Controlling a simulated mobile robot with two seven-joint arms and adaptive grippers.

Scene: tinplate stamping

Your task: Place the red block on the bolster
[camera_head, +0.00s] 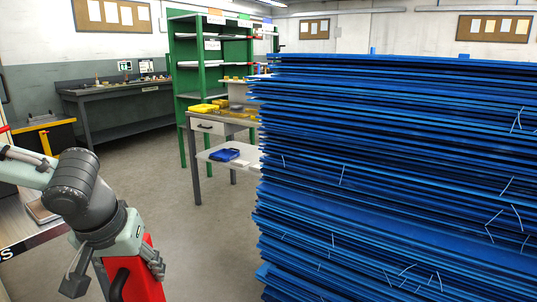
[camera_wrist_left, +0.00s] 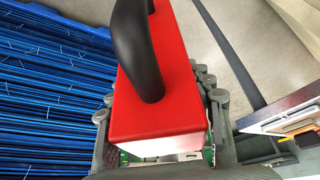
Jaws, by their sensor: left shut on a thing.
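The red block (camera_head: 146,286) has a black handle and hangs below my left wrist at the bottom left of the head view. My left gripper (camera_head: 118,268) is shut on it, with a finger on either side. In the left wrist view the red block (camera_wrist_left: 180,65) fills the middle, between the grey fingers (camera_wrist_left: 160,112), with its black handle on its near face. The bottom of the block is cut off in the head view. I cannot make out the bolster for certain in either view. My right gripper is not in view.
A tall stack of blue sheets (camera_head: 390,170) fills the right side, close to my left arm. A workbench (camera_head: 206,127) with yellow and blue trays and a green shelf (camera_head: 190,85) stand behind. A dark bench (camera_head: 125,92) is farther back. Grey floor (camera_head: 190,225) lies open between.

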